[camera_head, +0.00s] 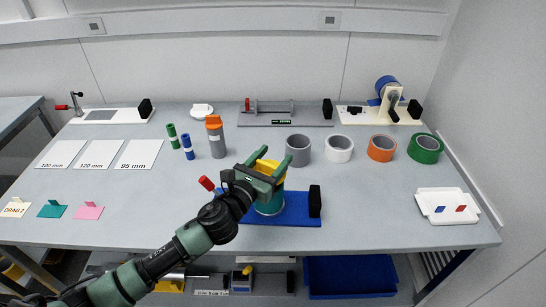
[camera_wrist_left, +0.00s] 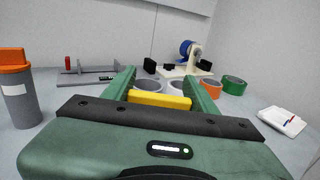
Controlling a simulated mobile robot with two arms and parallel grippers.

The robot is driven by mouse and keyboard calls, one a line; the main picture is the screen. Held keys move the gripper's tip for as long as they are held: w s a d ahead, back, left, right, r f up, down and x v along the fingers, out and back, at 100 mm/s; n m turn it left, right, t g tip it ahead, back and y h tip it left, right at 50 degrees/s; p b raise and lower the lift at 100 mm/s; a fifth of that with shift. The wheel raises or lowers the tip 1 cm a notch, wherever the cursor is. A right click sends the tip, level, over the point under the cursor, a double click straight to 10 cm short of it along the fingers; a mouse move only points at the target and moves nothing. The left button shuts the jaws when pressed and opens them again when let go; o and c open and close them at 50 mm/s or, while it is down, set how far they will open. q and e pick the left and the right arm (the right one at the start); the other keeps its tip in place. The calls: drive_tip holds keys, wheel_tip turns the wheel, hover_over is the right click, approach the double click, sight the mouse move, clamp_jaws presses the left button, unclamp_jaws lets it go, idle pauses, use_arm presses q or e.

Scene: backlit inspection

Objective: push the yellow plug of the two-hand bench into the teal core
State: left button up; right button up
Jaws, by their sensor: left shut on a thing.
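The yellow plug (camera_head: 263,155) is between the fingers of my left gripper (camera_head: 270,165), which is shut on it. The wrist view shows a yellow bar of the plug (camera_wrist_left: 160,101) between the green fingers. The teal core (camera_head: 270,208) stands upright on the blue base of the two-hand bench (camera_head: 292,217), directly below the plug. My gripper covers part of both, so I cannot tell how deep the plug sits in the core. A red-ended handle (camera_head: 207,183) sticks up left of the core, and a black block (camera_head: 314,201) stands at the base's right end. My right gripper is not in view.
Grey (camera_head: 298,151), white (camera_head: 339,149), orange (camera_head: 381,148) and green (camera_head: 425,149) rolls stand behind and to the right. A grey bottle with orange top (camera_head: 215,137) stands behind left. A white tray (camera_head: 435,217) lies right. The table between bench and tray is clear.

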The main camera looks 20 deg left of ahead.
use_arm(q)
drive_tip(key=shift+f, duration=0.2)
idle(0.3)
drive_tip(key=shift+f+b, duration=1.5)
drive_tip(key=shift+f, duration=0.2)
drive_tip(key=o, duration=1.3)
drive_tip(key=shift+c, duration=0.2)
drive_tip(key=shift+s, duration=0.1)
drive_tip(key=b+v, duration=0.1)
drive_tip(key=v, duration=0.5)
drive_tip(key=shift+s+f, duration=0.1)
drive_tip(key=shift+s, duration=0.1)
drive_tip(key=shift+s+a, duration=0.2)
drive_tip(key=shift+s, duration=0.4)
